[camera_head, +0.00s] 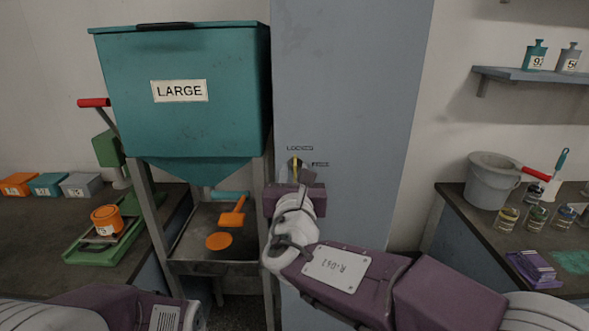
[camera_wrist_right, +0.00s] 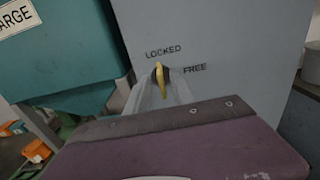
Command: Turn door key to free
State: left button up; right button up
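The yellow door key (camera_head: 296,166) sits in the grey-blue door panel (camera_head: 345,90), and it also shows in the right wrist view (camera_wrist_right: 161,79). Its bow looks roughly upright, in line with the LOCKED label (camera_wrist_right: 163,51) above it; the FREE label (camera_wrist_right: 195,68) is to its right. My right gripper (camera_head: 295,175) is in front of the key, with its pale fingers apart on either side of it. I cannot see finger contact with the key.
A teal LARGE hopper (camera_head: 190,120) on a metal frame stands left of the panel, with an orange scoop (camera_head: 234,215) in the tray below. A counter with a grey bucket (camera_head: 490,182) and several jars is at the right. The left counter holds small boxes.

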aim_at(295, 170)
jog(key=shift+w, duration=1.5)
grip_shut()
